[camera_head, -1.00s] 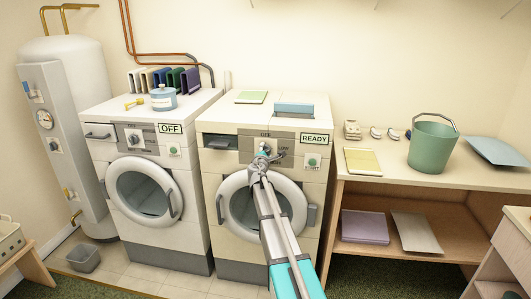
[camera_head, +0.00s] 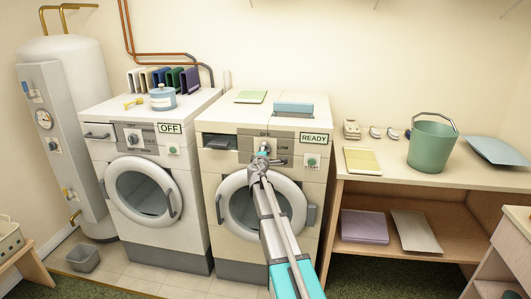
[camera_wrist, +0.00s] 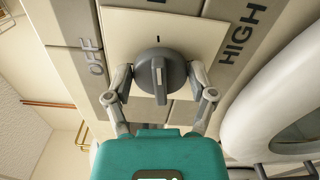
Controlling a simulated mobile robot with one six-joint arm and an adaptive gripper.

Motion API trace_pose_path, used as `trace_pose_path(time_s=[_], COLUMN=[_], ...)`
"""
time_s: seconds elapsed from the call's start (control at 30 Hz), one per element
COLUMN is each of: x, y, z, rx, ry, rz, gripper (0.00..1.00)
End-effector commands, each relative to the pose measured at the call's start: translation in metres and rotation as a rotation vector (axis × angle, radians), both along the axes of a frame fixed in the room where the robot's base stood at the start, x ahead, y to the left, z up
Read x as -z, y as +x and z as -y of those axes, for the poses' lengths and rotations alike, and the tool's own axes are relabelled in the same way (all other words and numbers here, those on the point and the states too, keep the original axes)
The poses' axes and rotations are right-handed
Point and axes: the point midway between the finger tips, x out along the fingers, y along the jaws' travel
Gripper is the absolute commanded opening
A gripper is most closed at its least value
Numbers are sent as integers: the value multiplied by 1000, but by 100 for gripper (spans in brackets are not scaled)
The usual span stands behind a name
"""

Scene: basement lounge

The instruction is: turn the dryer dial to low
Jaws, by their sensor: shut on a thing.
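The dryer (camera_head: 235,168) is the right-hand white machine, with a READY display (camera_head: 314,138). Its dial (camera_wrist: 150,62) is a dark grey round knob with a raised ridge and a white line. In the wrist view the ridge stands upright, in line with a tick (camera_wrist: 158,39) above it. An OFF label (camera_wrist: 91,57) is at the left and a HIGH label (camera_wrist: 243,33) at the right. The label at the top is cut off. My gripper (camera_wrist: 161,78) is shut on the dial, one finger on each side. In the head view my gripper (camera_head: 264,150) hides the dial.
The left machine (camera_head: 148,190) shows OFF. A blue box (camera_head: 294,108) and a green pad (camera_head: 251,97) lie on the dryer. A wooden shelf table at the right holds a green bucket (camera_head: 433,148). Below the dial is the dryer's round door (camera_head: 232,205).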

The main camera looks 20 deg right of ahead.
Motion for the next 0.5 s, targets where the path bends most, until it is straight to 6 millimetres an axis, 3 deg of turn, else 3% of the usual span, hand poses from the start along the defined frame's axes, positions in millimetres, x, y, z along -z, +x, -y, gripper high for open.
trace_pose_path(time_s=[0.03,0.07,0.17,0.2,0.5], x=[0,0,0,0,0], y=[-1,-1,-1,-1,0], z=[1,1,1,1,0], rx=[3,3,2,2,1], ry=[0,0,0,0,-1], rz=[0,0,-1,0,0], gripper=[24,77,96,100,100])
